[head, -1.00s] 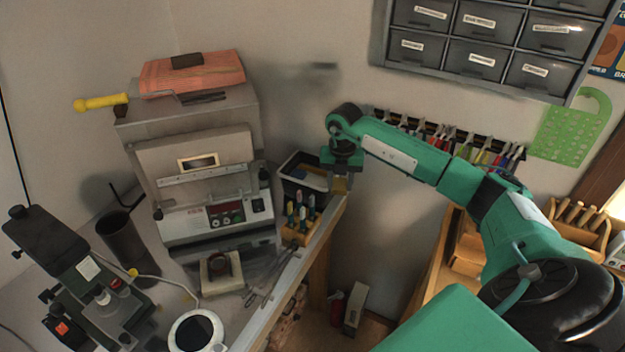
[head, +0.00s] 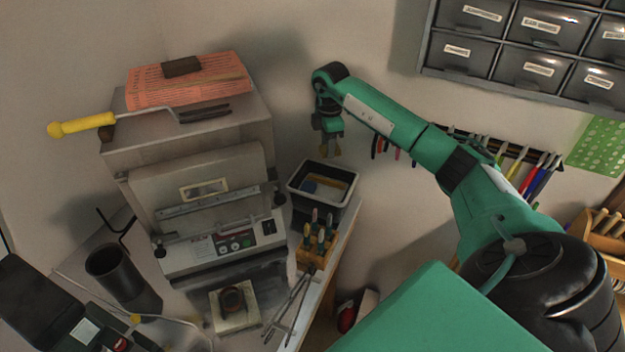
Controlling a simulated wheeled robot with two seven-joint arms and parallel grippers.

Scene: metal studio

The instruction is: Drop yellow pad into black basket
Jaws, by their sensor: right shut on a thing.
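The black basket (head: 345,203) stands at the back right corner of the bench, beside the grey oven. It is open at the top and has a light rim. A blue item (head: 308,187) and a flat yellowish item (head: 330,190) lie inside it. My right gripper (head: 330,152) points down just above the basket's back edge. It is shut on a small, dull yellow thing, seemingly the yellow pad (head: 321,151), which is mostly hidden by the fingers. My left gripper is not in view.
A wooden block with several tools (head: 317,245) stands in front of the basket. The grey oven (head: 205,200) is to its left, with orange paper (head: 188,78) on top. A tool rack (head: 500,155) and drawers (head: 540,45) are on the wall at right.

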